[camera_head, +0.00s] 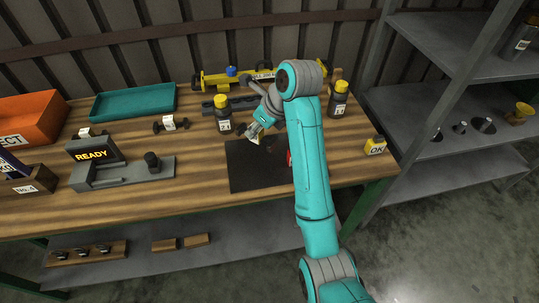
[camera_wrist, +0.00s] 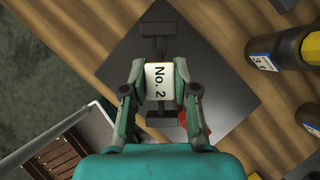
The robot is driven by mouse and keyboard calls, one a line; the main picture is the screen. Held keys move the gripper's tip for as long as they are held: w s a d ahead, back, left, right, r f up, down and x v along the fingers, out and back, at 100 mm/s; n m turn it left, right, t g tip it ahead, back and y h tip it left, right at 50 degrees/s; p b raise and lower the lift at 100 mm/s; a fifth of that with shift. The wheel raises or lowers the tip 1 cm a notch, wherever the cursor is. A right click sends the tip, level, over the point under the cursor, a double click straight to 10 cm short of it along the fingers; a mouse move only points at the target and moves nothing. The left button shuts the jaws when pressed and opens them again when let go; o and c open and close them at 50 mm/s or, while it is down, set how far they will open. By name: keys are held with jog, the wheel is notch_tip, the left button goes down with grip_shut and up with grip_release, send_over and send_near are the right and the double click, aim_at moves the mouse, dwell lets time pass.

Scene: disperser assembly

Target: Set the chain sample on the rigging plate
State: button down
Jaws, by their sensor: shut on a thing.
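My gripper (camera_head: 256,133) is over the upper part of a flat black square plate (camera_head: 245,178), probably the rigging plate. In the wrist view my gripper (camera_wrist: 158,80) is shut on the chain sample (camera_wrist: 155,30), a dark bar with wider ends and a white tag reading "No. 2". The tag sits between the fingers, and the bar's ends stick out beyond them. Behind the sample lies the black plate (camera_wrist: 215,60), turned askew. I cannot tell whether the sample touches the plate. In the head view my gripper hides most of the sample.
Black-and-yellow bottles (camera_head: 224,118) (camera_head: 339,103) stand near the plate. A similar tagged dark bar (camera_head: 170,124) lies left. A grey "READY" device (camera_head: 93,151), teal tray (camera_head: 135,101) and orange bin (camera_head: 30,117) are farther left. A yellow "OK" block (camera_head: 375,146) stands right.

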notch_tip(320, 180, down, 9)
jog(key=shift+f, duration=0.1)
dwell(0.4)
jog(key=shift+f, duration=0.1)
jog(key=c, duration=0.9)
grip_release()
